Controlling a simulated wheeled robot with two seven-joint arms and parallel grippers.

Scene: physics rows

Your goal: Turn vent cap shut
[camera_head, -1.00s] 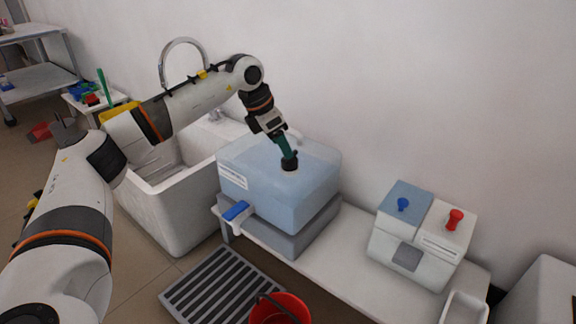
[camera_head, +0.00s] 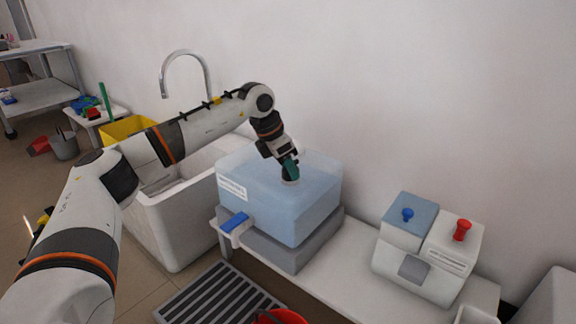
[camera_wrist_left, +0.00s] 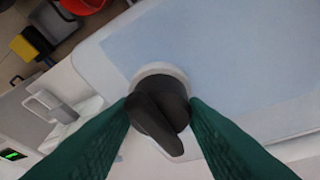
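The vent cap (camera_wrist_left: 160,108) is dark grey with a raised wing handle that points to the lower right in the left wrist view. It sits in a pale round collar (camera_wrist_left: 160,71) on top of the translucent blue tank (camera_head: 255,190). My left gripper (camera_head: 290,172) points down at the cap from above and mostly hides it in the head view. In the left wrist view its green fingers (camera_wrist_left: 160,106) stand on both sides of the cap, close against its edges. I cannot tell whether they press on it. My right gripper is out of view.
A white sink (camera_head: 180,215) with a tap (camera_head: 187,65) stands left of the tank. A box with a blue knob (camera_head: 407,214) and a red knob (camera_head: 462,230) stands on the bench to the right. A red bucket (camera_head: 280,316) and grating (camera_head: 215,298) lie below.

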